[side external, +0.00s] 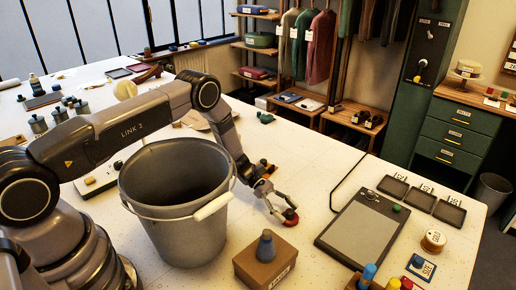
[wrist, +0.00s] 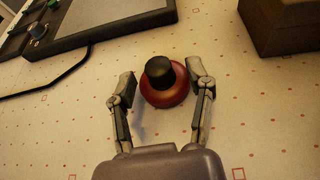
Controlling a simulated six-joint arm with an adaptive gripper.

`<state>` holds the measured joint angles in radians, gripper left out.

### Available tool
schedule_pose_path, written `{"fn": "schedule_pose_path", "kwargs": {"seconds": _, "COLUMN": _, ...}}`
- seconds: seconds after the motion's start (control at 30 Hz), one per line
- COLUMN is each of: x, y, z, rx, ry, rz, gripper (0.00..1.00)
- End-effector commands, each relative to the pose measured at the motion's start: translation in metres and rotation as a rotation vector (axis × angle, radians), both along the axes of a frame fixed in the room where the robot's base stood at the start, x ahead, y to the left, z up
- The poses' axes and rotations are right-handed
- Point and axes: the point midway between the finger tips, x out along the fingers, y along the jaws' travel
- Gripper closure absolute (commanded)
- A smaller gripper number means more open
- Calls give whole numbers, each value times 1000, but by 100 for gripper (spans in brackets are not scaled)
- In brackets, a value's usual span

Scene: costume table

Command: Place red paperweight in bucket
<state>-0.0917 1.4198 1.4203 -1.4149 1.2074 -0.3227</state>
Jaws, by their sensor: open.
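The red paperweight (wrist: 164,92) is a round red disc with a black knob on top, resting on the white table. In the wrist view it sits between the two open fingers of my gripper (wrist: 161,88), with a gap visible on each side. In the side view the paperweight (side external: 291,217) shows at the tips of my gripper (side external: 279,207), to the right of the bucket. The grey bucket (side external: 187,232) stands upright with its handle and white grip hanging over the near right side. Its visible inside looks empty, but its floor is hidden.
A brown box (side external: 258,269) with a blue-grey knobbed piece on it stands in front of the bucket. A flat grey tablet (side external: 360,232) with a black cable lies to the right. Small black trays (side external: 449,213) lie beyond it. The table between the paperweight and tablet is clear.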

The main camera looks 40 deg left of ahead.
Motion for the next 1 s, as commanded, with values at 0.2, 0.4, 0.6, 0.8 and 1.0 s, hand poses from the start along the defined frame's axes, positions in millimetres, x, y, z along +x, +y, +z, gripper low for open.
{"fn": "schedule_pose_path", "kwargs": {"seconds": 0.2, "x": -1, "y": 43, "z": 26, "rx": 0, "ry": -3, "rz": 4, "gripper": 47}}
{"fn": "schedule_pose_path", "kwargs": {"seconds": 0.4, "x": -4, "y": 85, "z": 42, "rx": 0, "ry": -2, "rz": 4, "gripper": 47}}
{"fn": "schedule_pose_path", "kwargs": {"seconds": 0.6, "x": -5, "y": 109, "z": 53, "rx": 0, "ry": -1, "rz": 2, "gripper": 47}}
{"fn": "schedule_pose_path", "kwargs": {"seconds": 0.8, "x": -6, "y": 114, "z": 83, "rx": 43, "ry": -48, "rz": -50, "gripper": 47}}
{"fn": "schedule_pose_path", "kwargs": {"seconds": 1.0, "x": -26, "y": 104, "z": 181, "rx": 223, "ry": -240, "rz": -259, "gripper": 47}}
